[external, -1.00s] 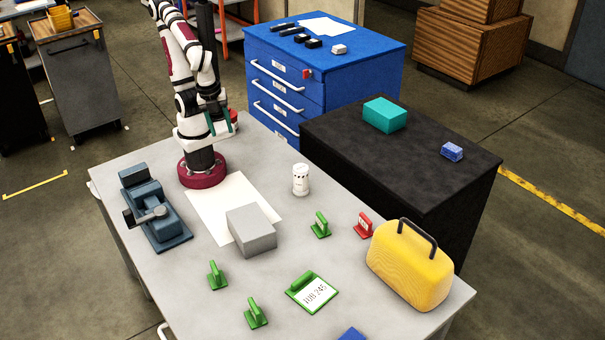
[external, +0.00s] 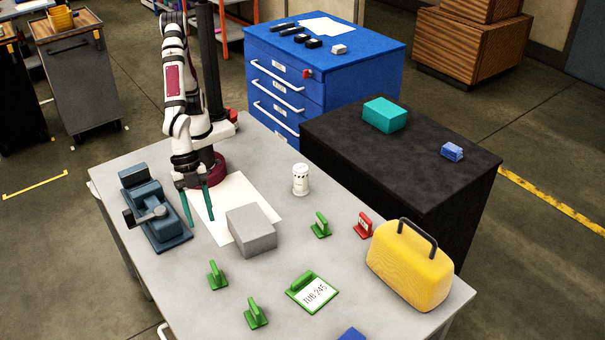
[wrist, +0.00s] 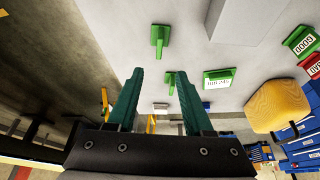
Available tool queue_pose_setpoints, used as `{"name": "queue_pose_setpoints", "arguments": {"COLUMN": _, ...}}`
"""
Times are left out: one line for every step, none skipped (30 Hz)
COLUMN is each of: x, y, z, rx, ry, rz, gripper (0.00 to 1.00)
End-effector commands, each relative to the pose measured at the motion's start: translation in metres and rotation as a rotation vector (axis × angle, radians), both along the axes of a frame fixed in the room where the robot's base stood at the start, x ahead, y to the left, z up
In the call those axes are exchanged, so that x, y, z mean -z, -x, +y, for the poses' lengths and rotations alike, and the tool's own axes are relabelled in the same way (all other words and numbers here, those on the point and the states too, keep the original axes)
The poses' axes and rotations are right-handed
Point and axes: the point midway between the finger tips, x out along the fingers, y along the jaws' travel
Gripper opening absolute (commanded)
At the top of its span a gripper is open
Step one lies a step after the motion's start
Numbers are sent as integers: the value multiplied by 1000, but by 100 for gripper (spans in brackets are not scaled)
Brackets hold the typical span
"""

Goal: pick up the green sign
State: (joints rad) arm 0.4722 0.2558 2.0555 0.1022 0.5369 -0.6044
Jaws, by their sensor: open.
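Several green pieces stand on the grey table. A small green sign (external: 320,225) stands right of the grey block; in the wrist view it reads GOOD (wrist: 302,42), at the right edge. A flat green sign with a white TUB 245 label (external: 311,291) lies near the front; it also shows in the wrist view (wrist: 218,79). Two more green pieces, one at left (external: 217,275) and one in front (external: 256,314), show no readable text. My gripper (external: 201,219) is open and empty, fingers pointing down between the vise and the grey block, apart from every sign.
A grey block (external: 252,231) stands partly on a white sheet (external: 226,194). A blue-grey vise (external: 154,208) stands left of my gripper. A white canister (external: 300,179), a red sign (external: 363,225) and a yellow case (external: 409,265) stand farther right. The table's front left is clear.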

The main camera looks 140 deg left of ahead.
Motion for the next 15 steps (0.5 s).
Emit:
{"name": "queue_pose_setpoints", "arguments": {"x": 9, "y": -4, "z": -3, "rx": -1, "ry": 3, "rz": 1, "gripper": 51}}
{"name": "queue_pose_setpoints", "arguments": {"x": 16, "y": -7, "z": -4, "rx": -3, "ry": 5, "rz": 1, "gripper": 51}}
{"name": "queue_pose_setpoints", "arguments": {"x": 27, "y": -10, "z": -4, "rx": -3, "ry": 3, "rz": 3, "gripper": 51}}
{"name": "queue_pose_setpoints", "arguments": {"x": 36, "y": -14, "z": -4, "rx": -3, "ry": 2, "rz": 3, "gripper": 51}}
{"name": "queue_pose_setpoints", "arguments": {"x": 45, "y": -17, "z": -5, "rx": -3, "ry": 2, "rz": 4, "gripper": 51}}
{"name": "queue_pose_setpoints", "arguments": {"x": 55, "y": -21, "z": -5, "rx": -3, "ry": 2, "rz": 4, "gripper": 51}}
{"name": "queue_pose_setpoints", "arguments": {"x": 63, "y": -25, "z": -6, "rx": -3, "ry": 2, "rz": 3, "gripper": 51}}
{"name": "queue_pose_setpoints", "arguments": {"x": 70, "y": -28, "z": -7, "rx": -3, "ry": 3, "rz": 4, "gripper": 51}}
{"name": "queue_pose_setpoints", "arguments": {"x": 78, "y": -31, "z": -7, "rx": -3, "ry": 3, "rz": 4, "gripper": 51}}
{"name": "queue_pose_setpoints", "arguments": {"x": 83, "y": -33, "z": -8, "rx": -3, "ry": 3, "rz": 2, "gripper": 51}}
{"name": "queue_pose_setpoints", "arguments": {"x": 87, "y": -35, "z": -8, "rx": -2, "ry": 2, "rz": 1, "gripper": 51}}
{"name": "queue_pose_setpoints", "arguments": {"x": 91, "y": -37, "z": -8, "rx": -2, "ry": 3, "rz": 1, "gripper": 51}}
{"name": "queue_pose_setpoints", "arguments": {"x": 94, "y": -38, "z": -9, "rx": -3, "ry": 3, "rz": 1, "gripper": 51}}
{"name": "queue_pose_setpoints", "arguments": {"x": 97, "y": -39, "z": -9, "rx": -3, "ry": 3, "rz": 2, "gripper": 51}}
{"name": "queue_pose_setpoints", "arguments": {"x": 103, "y": -42, "z": -9, "rx": -1, "ry": 1, "rz": 2, "gripper": 51}}
